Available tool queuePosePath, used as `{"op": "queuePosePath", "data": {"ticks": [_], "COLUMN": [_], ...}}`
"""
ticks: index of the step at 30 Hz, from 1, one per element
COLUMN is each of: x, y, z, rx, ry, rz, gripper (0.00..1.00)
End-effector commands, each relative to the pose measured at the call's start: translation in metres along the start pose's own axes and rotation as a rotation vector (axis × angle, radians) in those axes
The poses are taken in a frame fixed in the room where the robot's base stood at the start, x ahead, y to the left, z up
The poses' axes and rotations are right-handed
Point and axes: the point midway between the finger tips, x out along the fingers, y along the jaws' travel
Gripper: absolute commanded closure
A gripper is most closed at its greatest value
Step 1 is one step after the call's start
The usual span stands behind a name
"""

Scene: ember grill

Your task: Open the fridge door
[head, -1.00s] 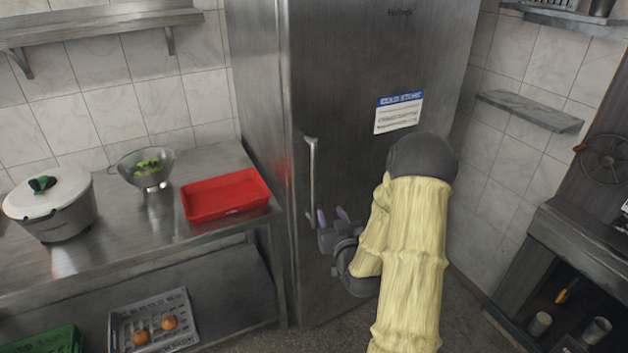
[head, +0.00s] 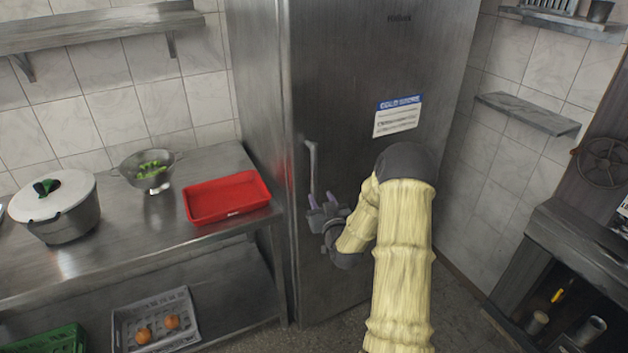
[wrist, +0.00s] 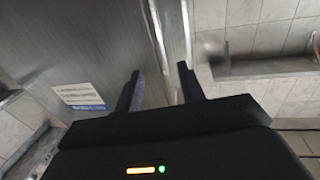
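The fridge (head: 345,90) is a tall steel cabinet in the middle of the head view, with its door shut. A vertical bar handle (head: 312,168) runs along the door's left side. My gripper (head: 322,198) is at the lower part of the handle, its fingers pointing up toward it. In the wrist view my gripper (wrist: 158,82) is open, and the handle (wrist: 158,40) runs up from between the fingertips. I cannot tell whether a finger touches the handle. The fridge door (wrist: 85,45) fills the left of the wrist view.
A steel counter (head: 100,245) left of the fridge bears a red tray (head: 228,197), a colander (head: 150,178) and a lidded pot (head: 62,215). A grey crate (head: 158,318) is below. A wall shelf (head: 527,113) and dark grill unit (head: 575,235) are at right.

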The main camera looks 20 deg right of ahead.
Motion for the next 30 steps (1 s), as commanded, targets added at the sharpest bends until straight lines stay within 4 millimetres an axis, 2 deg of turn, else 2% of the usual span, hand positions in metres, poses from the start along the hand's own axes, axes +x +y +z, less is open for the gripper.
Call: {"op": "queuePosePath", "data": {"ticks": [12, 18, 30], "x": [0.059, 0.081, 0.088], "y": [0.0, 0.0, 0.0], "z": [-0.002, -0.001, 0.0], "rx": [0.001, 0.0, 0.0], "ry": [0.001, 0.001, 0.0], "rz": [0.0, -0.001, 0.0], "gripper": [0.61, 0.61, 0.61]}}
